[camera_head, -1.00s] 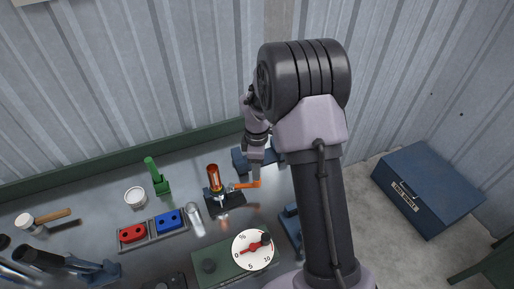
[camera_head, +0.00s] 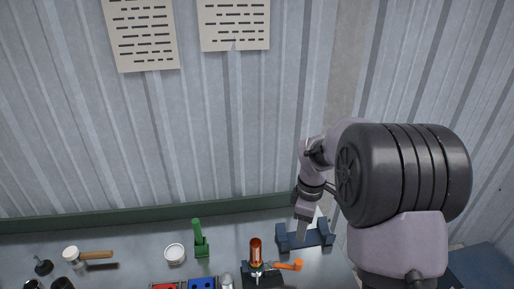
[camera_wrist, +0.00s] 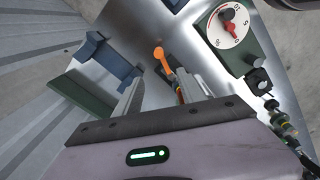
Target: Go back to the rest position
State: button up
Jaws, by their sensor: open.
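My gripper (camera_head: 302,238) is in front of the blue cradle (camera_head: 318,238) near the back of the bench, to the right of the orange-handled tool (camera_head: 288,265). In the wrist view my gripper (camera_wrist: 160,88) has its two fingers spread apart, with nothing held between them. The orange tool (camera_wrist: 162,60) shows beyond the fingers, apart from them, and its lower part is partly hidden. My arm covers the right side of the head view.
An orange cylinder (camera_head: 256,250), a green clamp-like part (camera_head: 200,245), a white cup (camera_head: 175,253) and a hammer (camera_head: 95,255) stand or lie on the bench (camera_head: 130,270). In the wrist view a dial (camera_wrist: 228,27) sits on a green box. The corrugated wall (camera_head: 230,130) rises behind.

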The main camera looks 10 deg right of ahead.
jog(key=s+a+r+m+t+b, duration=0.35)
jog(key=s+a+m+b, duration=0.5)
jog(key=s, duration=0.45)
jog(key=s+a+f+m+t+y+b, duration=0.1)
jog(key=s+m+b, duration=0.1)
jog(key=s, duration=0.3)
jog(key=s+a+f+m+t+y+b, duration=0.1)
jog(key=s+a+f+m+b, duration=0.1)
jog(key=s+m, duration=0.3)
jog(key=shift+s+a+f+b, duration=0.3)
jog(key=shift+s+b, duration=0.4)
jog(key=shift+s, duration=0.1)
jog(key=shift+m, duration=0.25)
